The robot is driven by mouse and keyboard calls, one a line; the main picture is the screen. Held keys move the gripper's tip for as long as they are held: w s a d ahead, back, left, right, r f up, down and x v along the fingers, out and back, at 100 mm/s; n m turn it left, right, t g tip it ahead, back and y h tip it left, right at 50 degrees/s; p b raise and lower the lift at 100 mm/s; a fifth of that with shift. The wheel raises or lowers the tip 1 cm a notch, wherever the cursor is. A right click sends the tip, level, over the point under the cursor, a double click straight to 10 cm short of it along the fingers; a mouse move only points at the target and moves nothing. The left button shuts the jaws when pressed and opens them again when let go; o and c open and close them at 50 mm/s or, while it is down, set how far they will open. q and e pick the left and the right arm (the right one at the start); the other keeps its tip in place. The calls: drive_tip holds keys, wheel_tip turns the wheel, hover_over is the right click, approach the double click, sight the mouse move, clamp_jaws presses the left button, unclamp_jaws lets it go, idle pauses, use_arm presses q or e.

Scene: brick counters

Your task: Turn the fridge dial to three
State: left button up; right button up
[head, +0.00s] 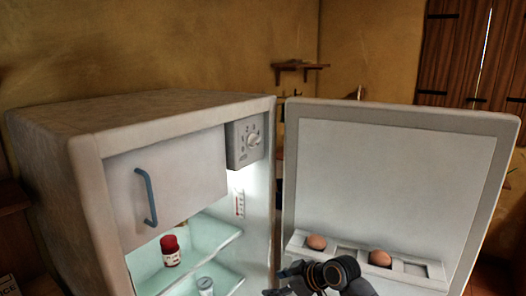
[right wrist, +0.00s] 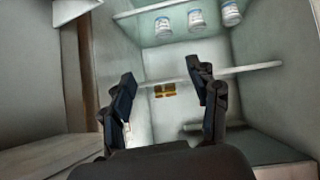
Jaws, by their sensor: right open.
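The fridge (head: 70,129) stands open in the head view. Its dial (head: 253,140) is a small pale knob on a grey box at the top right of the interior, beside the freezer flap. The marks around the dial are too small to read. My right gripper (head: 318,276) is at the bottom of the head view, low in front of the open door and well below the dial. In the right wrist view its two fingers (right wrist: 160,84) are apart with nothing between them, facing the inside of the fridge. My left gripper is not in view.
The fridge door (head: 400,165) is swung open to the right, with brown eggs (head: 316,242) in its rack. The freezer flap (head: 183,185) has a blue handle. A red-capped jar (head: 170,252) stands on a glass shelf. Free space lies in front of the dial.

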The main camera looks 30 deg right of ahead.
wheel_tip(320, 180, up, 16)
drive_tip(key=w+d+n+t+y, duration=0.2)
drive_tip(key=w+n, duration=0.1)
drive_tip(key=t+y, duration=0.2)
drive_tip(key=t, duration=0.3)
approach(257, 141)
drive_tip(key=shift+n+h, duration=0.3)
drive_tip(key=shift+n, duration=0.1)
drive_tip(key=p+x, duration=0.5)
drive_tip(key=x, duration=0.2)
drive_tip(key=shift+w+a+r+p, duration=0.2)
drive_tip(key=shift+w+a+p, duration=0.05)
drive_tip(key=shift+w+p, duration=0.1)
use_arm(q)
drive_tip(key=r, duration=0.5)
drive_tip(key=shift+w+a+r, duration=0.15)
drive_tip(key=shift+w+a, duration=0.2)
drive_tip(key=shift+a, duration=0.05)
use_arm(e)
drive_tip(key=shift+w+a+f, duration=0.1)
drive_tip(key=shift+w, duration=0.2)
drive_tip(key=shift+c, duration=0.5)
drive_tip(key=c, duration=1.1)
